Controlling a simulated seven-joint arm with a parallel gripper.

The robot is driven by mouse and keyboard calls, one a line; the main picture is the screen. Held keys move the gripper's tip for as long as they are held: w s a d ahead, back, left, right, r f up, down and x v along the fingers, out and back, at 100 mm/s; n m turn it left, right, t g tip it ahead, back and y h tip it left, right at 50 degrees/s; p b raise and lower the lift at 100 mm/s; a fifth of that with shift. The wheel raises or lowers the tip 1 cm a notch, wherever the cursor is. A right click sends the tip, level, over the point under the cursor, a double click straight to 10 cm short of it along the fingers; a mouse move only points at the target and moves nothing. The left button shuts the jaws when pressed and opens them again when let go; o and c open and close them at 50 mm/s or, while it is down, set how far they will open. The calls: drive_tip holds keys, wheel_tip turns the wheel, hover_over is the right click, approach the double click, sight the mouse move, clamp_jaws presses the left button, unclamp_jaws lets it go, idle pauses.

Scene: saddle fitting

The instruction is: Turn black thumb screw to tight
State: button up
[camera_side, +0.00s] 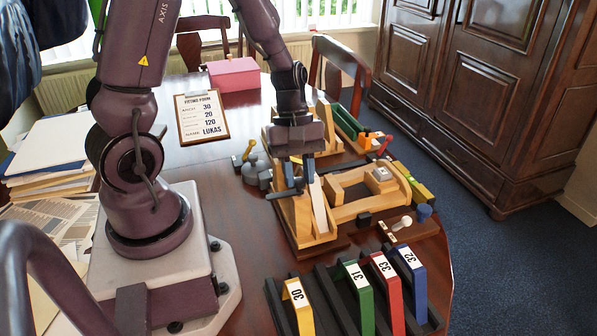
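My gripper (298,178) points down over the near left end of a wooden fixture (352,208). Two bluish-grey fingers show below its dark purple body, with a small gap between them. A black bar-shaped piece (284,194), which looks like the black thumb screw, is at the fingertips, beside a pale upright wooden part. I cannot tell whether the fingers touch or grip it, or how tight it is. Another small black piece (363,219) sits on the fixture's near side, to the right.
A grey clamp (257,173) stands left of the gripper. Numbered yellow, green, red and blue arches stand in a black rack (326,298) in front. A clipboard form (201,117) and pink box (234,75) lie behind.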

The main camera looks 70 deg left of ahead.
drive_tip(key=shift+m, duration=0.3)
drive_tip(key=m+g, duration=0.1)
drive_tip(key=m, duration=0.1)
drive_tip(key=shift+w+m, duration=0.1)
drive_tip(key=shift+m, duration=0.2)
drive_tip(key=m, duration=0.2)
drive_tip(key=m+g+y, duration=0.1)
drive_tip(key=m, duration=0.1)
drive_tip(key=shift+w+d+m+g, duration=0.1)
drive_tip(key=shift+m+g, duration=0.2)
drive_tip(key=m+y, duration=0.1)
drive_tip(key=m, duration=0.2)
drive_tip(key=shift+g+y, duration=0.3)
drive_tip(key=shift+g, duration=0.1)
drive_tip(key=m+y, duration=0.1)
drive_tip(key=m, duration=0.3)
drive_tip(key=shift+w+d+g, duration=0.1)
drive_tip(key=shift+d+g, duration=0.05)
drive_tip(key=shift+g, duration=0.15)
drive_tip(key=m+y, duration=0.2)
drive_tip(key=m, duration=0.3)
drive_tip(key=shift+d+m, duration=0.15)
drive_tip(key=shift+m, duration=0.15)
drive_tip(key=m+t+y, duration=0.1)
drive_tip(key=m+y, duration=0.1)
drive_tip(key=m, duration=0.3)
drive_tip(key=shift+d, duration=0.1)
drive_tip(key=shift+m, duration=0.4)
drive_tip(key=o, duration=0.9)
